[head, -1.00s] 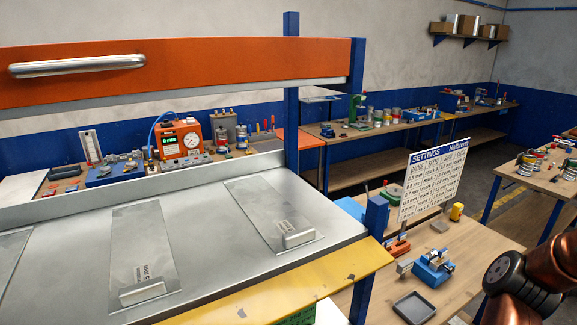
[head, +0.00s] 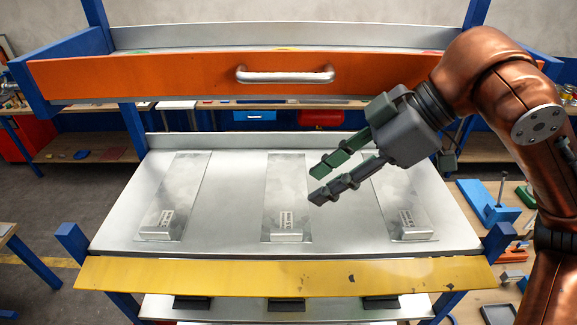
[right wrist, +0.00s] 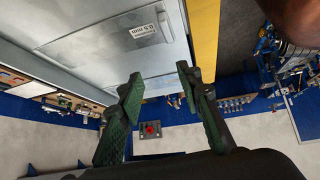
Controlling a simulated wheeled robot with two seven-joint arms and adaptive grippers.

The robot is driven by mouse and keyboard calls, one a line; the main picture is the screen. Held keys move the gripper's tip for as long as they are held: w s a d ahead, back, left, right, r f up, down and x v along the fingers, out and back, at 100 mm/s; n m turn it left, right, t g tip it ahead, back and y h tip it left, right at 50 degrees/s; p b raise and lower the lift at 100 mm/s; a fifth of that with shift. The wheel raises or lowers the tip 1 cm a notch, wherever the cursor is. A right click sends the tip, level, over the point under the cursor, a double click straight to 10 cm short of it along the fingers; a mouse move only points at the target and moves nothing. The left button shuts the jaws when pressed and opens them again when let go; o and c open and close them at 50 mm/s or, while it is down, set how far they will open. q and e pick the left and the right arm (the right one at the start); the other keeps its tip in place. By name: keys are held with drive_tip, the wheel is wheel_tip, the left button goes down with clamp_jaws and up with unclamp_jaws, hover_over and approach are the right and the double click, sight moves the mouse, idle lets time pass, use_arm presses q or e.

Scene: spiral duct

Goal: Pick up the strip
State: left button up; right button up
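Three flat grey metal strips lie on the metal shelf (head: 235,215): a left strip (head: 182,190), a middle strip (head: 284,185) and a right strip (head: 392,185). Each has a raised, labelled block at its near end. My right gripper (head: 318,182) is open and empty, its fingers pointing left over the shelf near the middle strip. In the right wrist view the two green-padded fingers (right wrist: 158,95) stand apart with nothing between them. A strip with a label (right wrist: 140,45) shows beyond them. My left gripper is out of view.
An orange drawer front (head: 200,75) with a metal handle (head: 285,74) spans above the shelf. A yellow front edge (head: 285,275) runs along the shelf's near side. Blue posts stand at the sides. A wooden bench with tools, including a blue fixture (head: 485,205), is at right.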

drive_tip(key=g+h+p, duration=0.1)
drive_tip(key=g+h, duration=0.1)
approach(287, 231)
drive_tip(key=shift+s+a+f+n, duration=0.2)
drive_tip(key=shift+f, duration=0.25)
drive_tip(key=shift+s+a+f+n, duration=0.15)
drive_tip(key=shift+s+f+n, duration=0.05)
drive_tip(key=shift+f, duration=0.25)
drive_tip(key=p+x, duration=0.1)
drive_tip(key=x, duration=0.3)
drive_tip(key=p+x, duration=0.1)
drive_tip(key=x, duration=0.1)
drive_tip(key=shift+w+a+p, duration=0.1)
drive_tip(key=shift+w+p, duration=0.15)
drive_tip(key=shift+p, duration=0.05)
drive_tip(key=shift+w+a+f, duration=0.15)
drive_tip(key=shift+f, duration=0.2)
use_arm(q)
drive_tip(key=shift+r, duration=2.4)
use_arm(e)
clamp_jaws()
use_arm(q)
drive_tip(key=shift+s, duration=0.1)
